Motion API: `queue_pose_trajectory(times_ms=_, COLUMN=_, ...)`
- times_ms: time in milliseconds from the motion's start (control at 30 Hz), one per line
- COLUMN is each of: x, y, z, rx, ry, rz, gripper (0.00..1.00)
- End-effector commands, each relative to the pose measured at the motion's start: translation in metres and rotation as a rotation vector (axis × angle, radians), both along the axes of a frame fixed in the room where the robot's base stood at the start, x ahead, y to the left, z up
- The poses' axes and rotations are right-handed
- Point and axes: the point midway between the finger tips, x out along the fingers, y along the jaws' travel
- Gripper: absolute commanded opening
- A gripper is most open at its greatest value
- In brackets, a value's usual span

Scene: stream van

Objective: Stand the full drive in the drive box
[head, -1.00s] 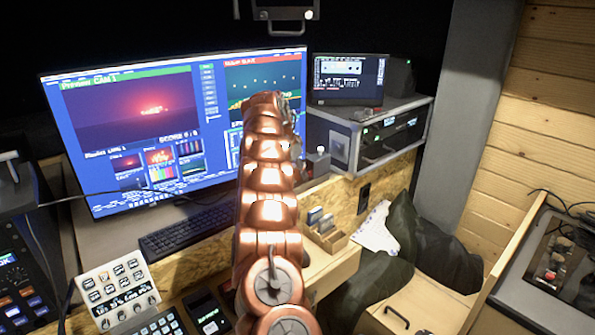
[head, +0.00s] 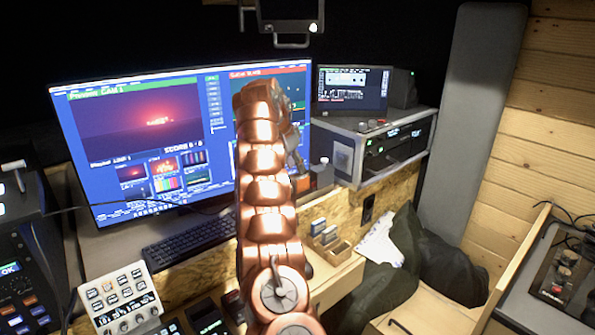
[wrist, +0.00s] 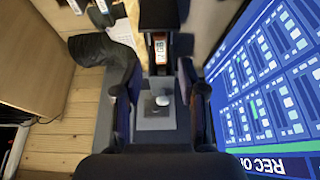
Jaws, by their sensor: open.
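The label's text is too small to read. In the head view the drive's orange part (head: 302,183) shows just below my gripper (head: 298,163), right of my copper arm. My gripper is open, with a finger on either side; I cannot tell whether either touches the drive. The wooden drive box (head: 340,251) stands on the desk to the lower right, with blue and grey drives upright in some slots and bare slots at its front.
A large monitor (head: 150,125) stands close behind the gripper and fills the right of the wrist view. A rack case (head: 350,140) with a small screen sits to the right. A keyboard (head: 190,243) and control panel (head: 120,298) lie left. Paper (head: 380,245) and dark cloth lie beyond the box.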

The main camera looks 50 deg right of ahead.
Motion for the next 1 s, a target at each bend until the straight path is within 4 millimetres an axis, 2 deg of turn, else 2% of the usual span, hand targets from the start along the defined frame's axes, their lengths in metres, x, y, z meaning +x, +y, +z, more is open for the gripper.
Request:
queue_pose_trajectory(times_ms=500, x=0.002, y=0.016, z=0.039, rx=0.001, ry=0.002, rz=0.001, gripper=0.41)
queue_pose_trajectory(times_ms=867, x=0.003, y=0.019, z=0.042, rx=0.001, ry=0.001, rz=0.006, gripper=0.41)
queue_pose_trajectory(times_ms=1000, x=0.005, y=0.032, z=0.048, rx=0.013, ry=0.013, rz=0.056, gripper=0.41)
